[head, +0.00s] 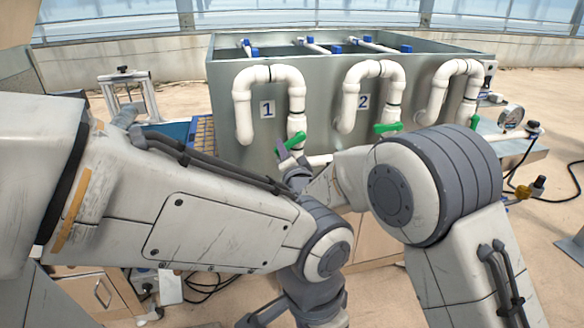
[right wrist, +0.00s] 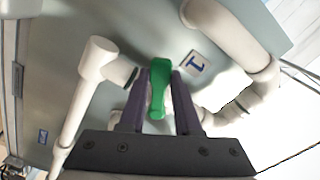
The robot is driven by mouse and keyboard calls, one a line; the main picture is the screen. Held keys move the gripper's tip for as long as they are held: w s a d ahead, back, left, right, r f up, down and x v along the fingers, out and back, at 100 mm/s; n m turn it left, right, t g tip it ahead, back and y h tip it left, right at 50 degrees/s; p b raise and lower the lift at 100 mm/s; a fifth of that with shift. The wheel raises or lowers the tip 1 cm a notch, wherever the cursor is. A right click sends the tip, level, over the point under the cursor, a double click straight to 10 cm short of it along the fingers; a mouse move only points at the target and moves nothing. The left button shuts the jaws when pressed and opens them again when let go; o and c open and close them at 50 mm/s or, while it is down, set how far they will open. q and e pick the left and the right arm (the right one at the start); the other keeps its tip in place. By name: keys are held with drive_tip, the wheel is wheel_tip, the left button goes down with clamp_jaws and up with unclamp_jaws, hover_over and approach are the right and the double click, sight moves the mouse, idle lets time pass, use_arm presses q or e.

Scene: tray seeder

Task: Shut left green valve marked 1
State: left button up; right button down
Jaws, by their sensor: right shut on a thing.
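The green valve handle (head: 297,140) sits on the white pipe beside the label 1 (head: 267,110) on the grey tank. My right gripper (head: 290,158) reaches up to it and partly hides it. In the right wrist view the green handle (right wrist: 158,88) lies between the two dark fingers of my right gripper (right wrist: 159,100), which is shut on it. The label 1 (right wrist: 194,63) shows just beside it. My left arm crosses the front of the head view; its wrist hangs low at the bottom and its jaws are mostly out of the picture.
The grey tank (head: 228,90) carries more white pipes, with a green handle (head: 388,129) by label 2 (head: 363,103) and another green handle (head: 474,121) further right. A pressure gauge (head: 510,116) stands at the right. My two arms lie close together before the tank.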

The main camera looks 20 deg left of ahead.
drive_tip(key=r+m+b, duration=0.1)
drive_tip(key=m+b, duration=0.1)
drive_tip(key=r+m+b, duration=0.1)
drive_tip(key=m+b, duration=0.1)
drive_tip(key=a+m+b, duration=0.1)
drive_tip(key=b, duration=0.1)
drive_tip(key=shift+s+a+r+m, duration=0.1)
drive_tip(key=shift+s+r+m, duration=0.25)
drive_tip(key=shift+r+m, duration=0.05)
drive_tip(key=shift+r, duration=0.1)
drive_tip(key=c, duration=0.6)
unclamp_jaws()
drive_tip(key=b+v, duration=0.2)
drive_tip(key=v, duration=0.8)
drive_tip(key=shift+s+d, duration=0.15)
drive_tip(key=shift+d, duration=0.1)
